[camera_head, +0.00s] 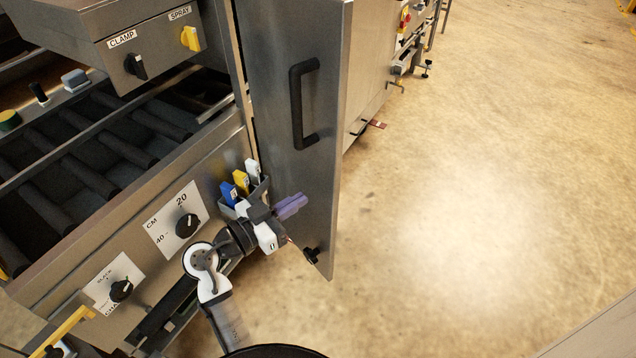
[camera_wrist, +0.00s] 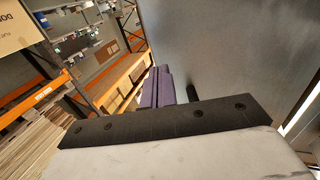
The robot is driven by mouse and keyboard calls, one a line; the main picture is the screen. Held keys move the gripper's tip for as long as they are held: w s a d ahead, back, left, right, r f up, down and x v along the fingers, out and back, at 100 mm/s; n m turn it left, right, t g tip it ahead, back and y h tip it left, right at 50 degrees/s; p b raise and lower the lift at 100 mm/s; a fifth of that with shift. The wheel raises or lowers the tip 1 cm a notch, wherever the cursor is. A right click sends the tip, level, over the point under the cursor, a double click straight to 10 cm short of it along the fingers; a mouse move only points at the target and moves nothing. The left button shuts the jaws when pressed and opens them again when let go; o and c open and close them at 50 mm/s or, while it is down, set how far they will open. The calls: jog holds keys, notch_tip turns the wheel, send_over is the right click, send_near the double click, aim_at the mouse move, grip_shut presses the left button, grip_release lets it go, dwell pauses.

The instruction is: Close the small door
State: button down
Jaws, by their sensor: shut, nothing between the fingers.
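The small door (camera_head: 275,85) is a tall grey metal panel with a black bar handle (camera_head: 303,103). It stands open, swung out from the machine's side. A small black knob (camera_head: 312,255) sits near its lower corner. My gripper (camera_head: 291,206), with purple fingers, is in front of the lower part of the door. Its fingers are shut and empty. I cannot tell whether they touch the panel. In the wrist view the fingers (camera_wrist: 157,88) lie beside a broad grey surface (camera_wrist: 240,50), likely the door, and a short dark peg (camera_wrist: 193,93) juts out near them.
The machine's control panel (camera_head: 75,265) with dials stands at the left. A holder with blue, yellow and white pieces (camera_head: 241,182) is close behind my gripper. Rollers (camera_head: 125,150) lie in the machine's bed. The floor (camera_head: 480,190) right of the door is clear.

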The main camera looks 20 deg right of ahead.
aim_at(330, 181)
jog(key=p+x, duration=0.1)
jog(key=x, duration=0.4)
jog(key=shift+w+d+r+p, duration=0.1)
jog(key=shift+w+d+p, duration=0.05)
jog(key=shift+d+p, duration=0.2)
jog(key=shift+w+d, duration=0.15)
jog(key=shift+d, duration=0.2)
